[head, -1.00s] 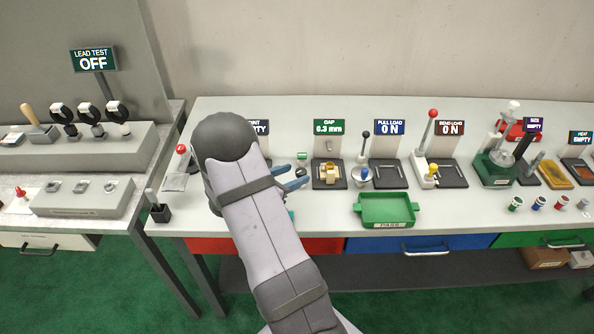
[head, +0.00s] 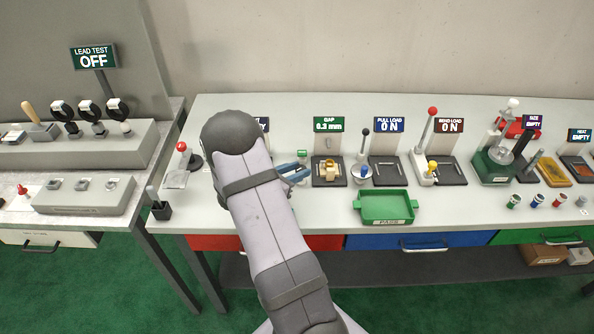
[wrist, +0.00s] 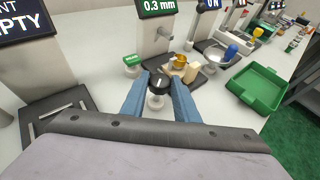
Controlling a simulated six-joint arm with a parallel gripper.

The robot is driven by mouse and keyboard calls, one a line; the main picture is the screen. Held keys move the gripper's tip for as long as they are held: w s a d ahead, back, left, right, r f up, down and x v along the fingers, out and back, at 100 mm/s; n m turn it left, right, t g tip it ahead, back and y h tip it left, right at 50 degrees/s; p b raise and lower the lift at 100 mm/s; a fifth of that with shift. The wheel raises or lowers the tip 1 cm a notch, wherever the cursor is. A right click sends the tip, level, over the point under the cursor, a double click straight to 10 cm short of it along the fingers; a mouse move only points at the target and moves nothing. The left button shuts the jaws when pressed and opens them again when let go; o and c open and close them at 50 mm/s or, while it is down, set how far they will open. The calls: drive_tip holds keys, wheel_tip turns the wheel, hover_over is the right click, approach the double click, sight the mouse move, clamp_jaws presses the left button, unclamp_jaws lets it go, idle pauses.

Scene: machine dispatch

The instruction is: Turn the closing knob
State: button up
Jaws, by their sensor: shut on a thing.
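My gripper (head: 300,174) is at the left side of the gap station (head: 329,172), whose display (head: 328,125) reads 0.3 mm. In the wrist view its two blue fingers (wrist: 159,88) are shut on a black knob (wrist: 159,81) with a white mark on top. A pale round part shows below the knob between the fingers. The knob is hidden in the head view. A brass-coloured piece (head: 328,170) sits on the gap station, and it also shows in the wrist view (wrist: 181,61) just beyond the right finger.
A small green-topped button (wrist: 132,59) stands left of the knob. A green tray (head: 387,221) lies to the front right. The pull load station (head: 388,172) is to the right. My arm covers much of the station at the left, whose display (wrist: 22,22) reads EMPTY.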

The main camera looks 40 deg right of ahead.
drive_tip(key=shift+w+m+g, duration=0.1)
drive_tip(key=shift+m+g, duration=0.2)
drive_tip(key=m+g+b, duration=0.2)
drive_tip(key=g, duration=0.1)
drive_tip(key=m+g+b, duration=0.1)
drive_tip(key=shift+w+f+m+g+y, duration=0.2)
drive_tip(key=shift+w+m+g+y, duration=0.1)
drive_tip(key=shift+w+m+y, duration=0.1)
drive_tip(key=shift+d+m+g+y+b, duration=0.1)
drive_tip(key=shift+m+g+y+b, duration=0.2)
drive_tip(key=shift+m+g+b, duration=0.55)
drive_tip(key=shift+w+r+m+g+y+b, duration=0.15)
drive_tip(key=shift+m+g+y+b, duration=0.15)
drive_tip(key=shift+m+g+b, duration=0.2)
drive_tip(key=shift+r+g, duration=0.1)
drive_tip(key=shift+g, duration=0.15)
drive_tip(key=o, duration=1.1)
drive_tip(key=shift+c, duration=0.2)
